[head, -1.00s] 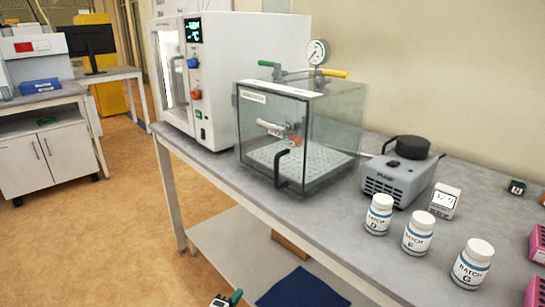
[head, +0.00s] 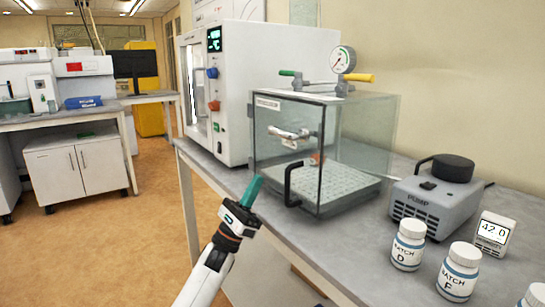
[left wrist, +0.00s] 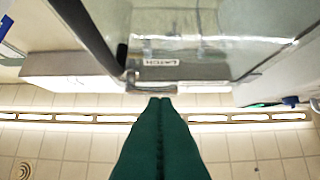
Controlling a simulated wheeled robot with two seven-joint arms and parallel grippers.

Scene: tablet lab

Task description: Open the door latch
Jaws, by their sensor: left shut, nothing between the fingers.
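The clear chamber (head: 360,130) stands on the bench with its glass door facing me. A silvery metal fitting (head: 290,134), which looks like the latch, shows at the door's upper middle. A black bar handle (head: 289,184) is lower on the door. My left gripper (head: 256,182) has green fingers, shut and empty, left of the handle and below the fitting, apparently apart from both. In the left wrist view, the shut fingertips (left wrist: 160,100) point toward a label reading LATCH (left wrist: 162,62), with a pale edge between them. Contact cannot be told. My right gripper is not in view.
A tall white instrument (head: 270,75) stands left of the chamber. The grey pump (head: 435,205), a small display (head: 494,233) and white bottles (head: 408,245) are to the right on the bench (head: 345,235). The floor (head: 130,245) to the left is clear.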

